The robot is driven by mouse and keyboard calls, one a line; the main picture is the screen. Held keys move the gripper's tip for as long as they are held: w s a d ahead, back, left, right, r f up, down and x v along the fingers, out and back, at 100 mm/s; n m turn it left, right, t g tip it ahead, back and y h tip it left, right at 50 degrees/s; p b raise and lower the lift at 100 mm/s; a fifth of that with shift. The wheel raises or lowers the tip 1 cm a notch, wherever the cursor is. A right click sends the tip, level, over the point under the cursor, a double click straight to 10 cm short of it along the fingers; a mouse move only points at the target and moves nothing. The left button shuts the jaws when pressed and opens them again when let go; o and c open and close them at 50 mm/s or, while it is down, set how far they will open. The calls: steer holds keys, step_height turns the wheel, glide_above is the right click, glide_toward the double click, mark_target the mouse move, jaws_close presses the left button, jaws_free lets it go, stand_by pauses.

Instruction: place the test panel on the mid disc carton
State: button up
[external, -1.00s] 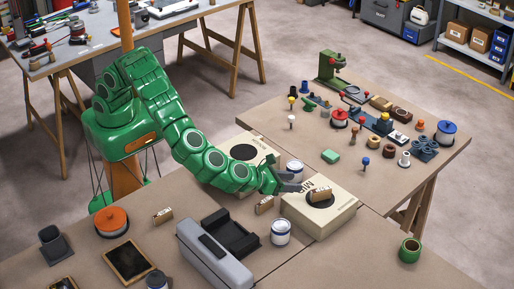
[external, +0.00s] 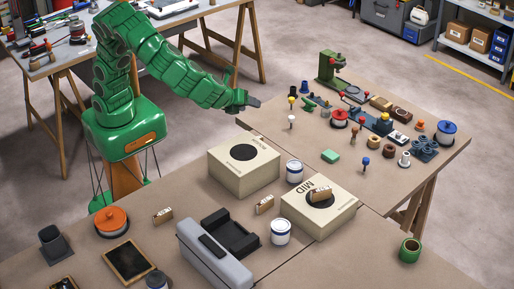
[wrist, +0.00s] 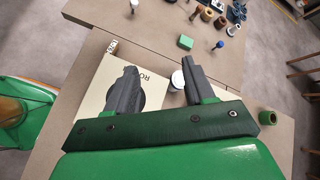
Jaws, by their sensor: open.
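A small brown block with a pale label, which looks like the test panel (external: 320,194), lies on top of the mid disc carton (external: 337,220), over its black disc. The carton is cream and marked MID. My gripper (external: 250,100) is raised well away, above and left of this carton, near the far table's left corner. In the wrist view its two dark fingers (wrist: 158,75) are spread apart with nothing held between them. Below them is another cream carton (wrist: 95,98) with a black disc, partly covered by the fingers.
The other cream carton (external: 232,178) stands left of the mid carton. White tins (external: 294,172) (external: 280,233) stand beside the cartons. Similar labelled blocks (external: 265,205) (external: 162,215) lie on the bench. A grey machine (external: 212,255) stands in front. The far table holds many small parts.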

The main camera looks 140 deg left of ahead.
steer(key=s+d+n+h, duration=0.3)
steer(key=s+d, duration=0.5)
steer(key=s, duration=0.5)
steer(key=s+d+n+h, duration=0.4)
steer(key=s+d, duration=0.3)
steer(key=s, duration=0.6)
steer(key=s+d+n+g+h, duration=0.1)
steer(key=s+d+n+h, duration=0.2)
steer(key=s+d, duration=0.5)
steer(key=s, duration=0.5)
steer(key=shift+s+d+f+n, duration=0.25)
steer(key=shift+d+f+n, duration=0.05)
steer(key=shift+d+f, duration=0.05)
